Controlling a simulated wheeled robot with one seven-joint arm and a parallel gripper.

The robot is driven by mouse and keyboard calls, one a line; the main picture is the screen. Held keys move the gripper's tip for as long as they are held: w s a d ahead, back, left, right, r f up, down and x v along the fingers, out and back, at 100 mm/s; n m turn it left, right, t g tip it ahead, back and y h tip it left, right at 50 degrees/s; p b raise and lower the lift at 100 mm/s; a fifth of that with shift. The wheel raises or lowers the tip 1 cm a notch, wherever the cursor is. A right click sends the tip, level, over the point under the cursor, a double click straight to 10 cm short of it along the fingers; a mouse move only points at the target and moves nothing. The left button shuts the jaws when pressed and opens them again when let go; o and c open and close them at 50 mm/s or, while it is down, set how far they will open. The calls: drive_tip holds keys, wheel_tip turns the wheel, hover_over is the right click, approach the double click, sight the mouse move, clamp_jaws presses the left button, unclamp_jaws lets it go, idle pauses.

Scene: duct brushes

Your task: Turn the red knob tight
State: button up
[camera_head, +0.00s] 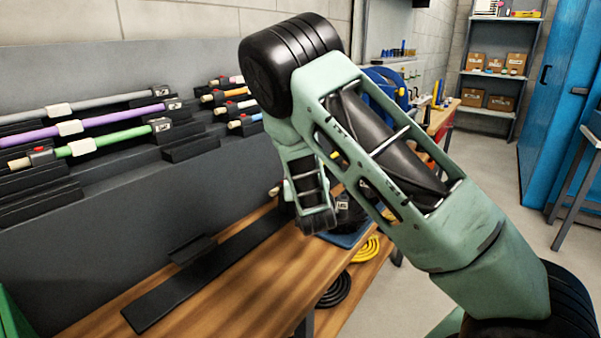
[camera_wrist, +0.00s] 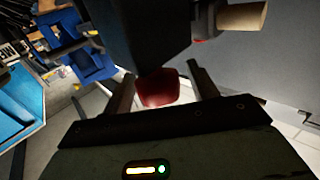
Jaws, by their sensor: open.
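A dark red knob (camera_wrist: 158,88) shows in the wrist view, below a black block (camera_wrist: 150,35). My gripper (camera_wrist: 160,72) is open, with one finger on each side of the knob. I cannot tell whether the fingers touch it. A pale wooden rod end (camera_wrist: 241,15) with a reddish part beside it sticks out right of the block. In the head view my wrist (camera_head: 310,190) points down over the bench and hides the knob. A black piece with a white label (camera_head: 345,208) shows just right of my wrist.
A grey wall panel (camera_head: 90,220) holds grey, purple and green rods (camera_head: 110,142); a small red part (camera_head: 38,151) sits by the green one. The wooden bench (camera_head: 225,265) carries a long black strip (camera_head: 200,275). Coiled hoses (camera_head: 366,250) lie below right.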

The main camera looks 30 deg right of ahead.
drive_tip(key=shift+w+d, duration=0.1)
drive_tip(key=shift+w, duration=0.15)
drive_tip(key=c, duration=1)
